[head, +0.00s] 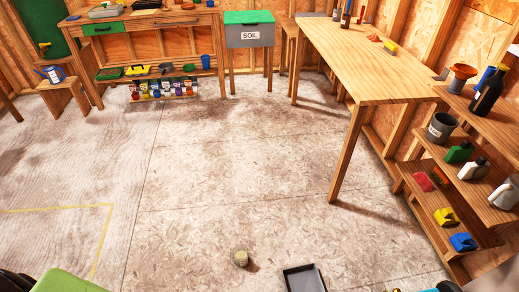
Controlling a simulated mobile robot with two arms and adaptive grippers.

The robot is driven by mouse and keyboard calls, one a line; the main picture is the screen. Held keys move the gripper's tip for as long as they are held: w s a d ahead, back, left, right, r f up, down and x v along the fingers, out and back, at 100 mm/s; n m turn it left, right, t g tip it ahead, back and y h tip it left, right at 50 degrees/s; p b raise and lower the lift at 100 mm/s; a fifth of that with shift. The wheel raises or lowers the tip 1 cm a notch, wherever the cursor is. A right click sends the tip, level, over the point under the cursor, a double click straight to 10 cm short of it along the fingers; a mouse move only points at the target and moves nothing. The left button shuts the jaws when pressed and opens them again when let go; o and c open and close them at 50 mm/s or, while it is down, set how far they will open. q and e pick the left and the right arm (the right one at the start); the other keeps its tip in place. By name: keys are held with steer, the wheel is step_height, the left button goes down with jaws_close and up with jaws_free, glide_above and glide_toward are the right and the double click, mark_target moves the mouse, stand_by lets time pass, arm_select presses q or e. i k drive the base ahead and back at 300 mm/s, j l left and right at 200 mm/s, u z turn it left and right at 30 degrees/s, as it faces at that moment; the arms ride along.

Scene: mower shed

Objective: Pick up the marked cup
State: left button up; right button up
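I cannot tell for sure which thing is the marked cup. A grey cup-like container (434,134) with a pale label stands upright on the upper part of the right-hand wooden shelf unit. A plain blue cup (206,62) stands on the lower shelf of the back workbench. A small, round, tan object (240,258) sits on the floor at the bottom middle; it is too small to identify. Neither of my grippers can be made out; dark shapes at the bottom corners are cut off by the frame.
A long wooden table (375,75) stands at the right, beside the shelf unit (470,183) with bottles and coloured containers. A grey tray (304,279) lies on the floor. A SOIL bin (249,37) stands at the back. A green object (66,282) fills the bottom left. The middle floor is clear.

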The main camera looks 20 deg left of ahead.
mark_target(240, 252)
steer(key=u, duration=0.8)
steer(key=i+j+z, duration=0.2)
steer(key=i+j, duration=0.2)
steer(key=j, duration=0.2)
steer(key=i+j+z, duration=0.1)
steer(key=j, duration=0.25)
steer(key=i+j+z, duration=0.25)
steer(key=i+j, duration=0.15)
steer(key=j, duration=0.3)
